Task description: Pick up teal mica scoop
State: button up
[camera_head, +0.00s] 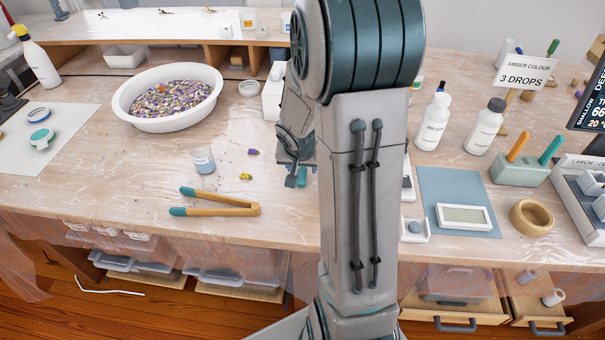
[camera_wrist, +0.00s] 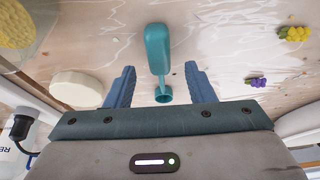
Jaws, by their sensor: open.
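The teal scoop (camera_wrist: 157,48) shows in the wrist view, lying on the plastic-covered bench. Its broad handle points to the top of the picture and its small round bowl sits lower, near my gripper's body. My gripper (camera_wrist: 159,68) is open, with one blue finger on each side of the scoop in the picture. No contact between fingers and scoop shows, and the height gap is unclear. In the head view my gripper (camera_head: 298,178) is partly behind my arm, which hides the scoop there.
Tongs (camera_head: 215,203), a small cup (camera_head: 202,161) and dried flowers (camera_head: 245,177) lie left of my gripper. A white basin (camera_head: 168,122) stands behind. A block (camera_head: 521,175) with orange and teal handles stands right. A pale round piece (camera_wrist: 77,90) lies beside the scoop.

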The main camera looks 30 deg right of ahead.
jog(key=shift+x, duration=1.2)
jog(key=c, duration=1.1)
jog(key=shift+o, duration=0.2)
jog(key=shift+r, duration=0.1)
jog(key=shift+r, duration=0.45)
jog(key=r+p, duration=0.1)
jog(key=r, duration=0.3)
jog(key=shift+s+d+p, duration=0.15)
jog(key=shift+d+p, duration=0.05)
jog(key=shift+p, duration=0.15)
jog(key=s+d+r+p, duration=0.4)
jog(key=s+d+r, duration=0.2)
jog(key=s+d, duration=0.1)
jog(key=shift+s+p, duration=0.4)
jog(key=shift+s, duration=0.35)
